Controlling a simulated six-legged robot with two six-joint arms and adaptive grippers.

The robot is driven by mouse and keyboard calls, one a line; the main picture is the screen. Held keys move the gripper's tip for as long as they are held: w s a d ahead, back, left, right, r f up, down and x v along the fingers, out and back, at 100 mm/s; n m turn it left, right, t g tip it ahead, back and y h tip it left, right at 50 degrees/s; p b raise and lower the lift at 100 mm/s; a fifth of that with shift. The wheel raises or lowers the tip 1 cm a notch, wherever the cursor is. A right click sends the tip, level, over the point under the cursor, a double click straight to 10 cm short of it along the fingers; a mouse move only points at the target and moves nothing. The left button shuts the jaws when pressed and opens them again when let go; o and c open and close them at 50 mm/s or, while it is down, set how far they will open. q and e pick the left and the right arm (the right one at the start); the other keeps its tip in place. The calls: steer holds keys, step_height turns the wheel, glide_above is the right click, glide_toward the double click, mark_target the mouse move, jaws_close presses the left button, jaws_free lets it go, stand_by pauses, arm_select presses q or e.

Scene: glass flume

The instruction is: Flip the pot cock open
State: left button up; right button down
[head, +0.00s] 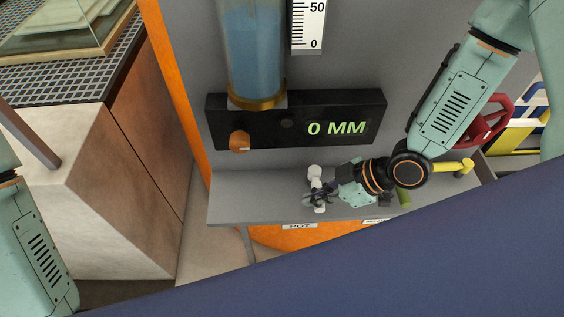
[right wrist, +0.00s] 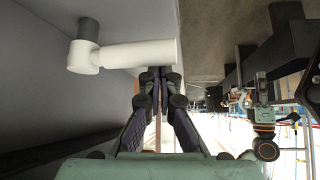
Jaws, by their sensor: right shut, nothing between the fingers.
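The pot cock is a white fitting (head: 314,171) over the grey ledge above the POT label. In the right wrist view its white lever (right wrist: 135,54) runs sideways from a round hub on a grey stem. My right gripper (head: 316,197) is shut and empty, and partly covers the cock in the head view. In the right wrist view its fingertips (right wrist: 157,76) are at the lever's free end; I cannot tell whether they touch. My left arm shows at the head view's left edge. What looks like my left gripper (right wrist: 262,92) is small in the right wrist view.
A black panel (head: 375,105) reading 0 MM stands behind the ledge (head: 245,196), under a blue-filled glass cylinder (head: 254,55). An orange knob (head: 239,141) is on its left. A yellow handle (head: 450,167) and a red handle (head: 490,122) are at the right. The ledge's left part is clear.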

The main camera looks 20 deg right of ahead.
steer(key=shift+s+d, duration=0.1)
steer(key=shift+d, duration=0.25)
arm_select(q)
steer(key=shift+s+d+r, duration=0.1)
steer(key=shift+s+d, duration=0.05)
steer(key=shift+d, duration=0.15)
arm_select(e)
steer(key=shift+a, duration=0.1)
steer(key=shift+s, duration=0.1)
steer(key=shift+f, duration=0.1)
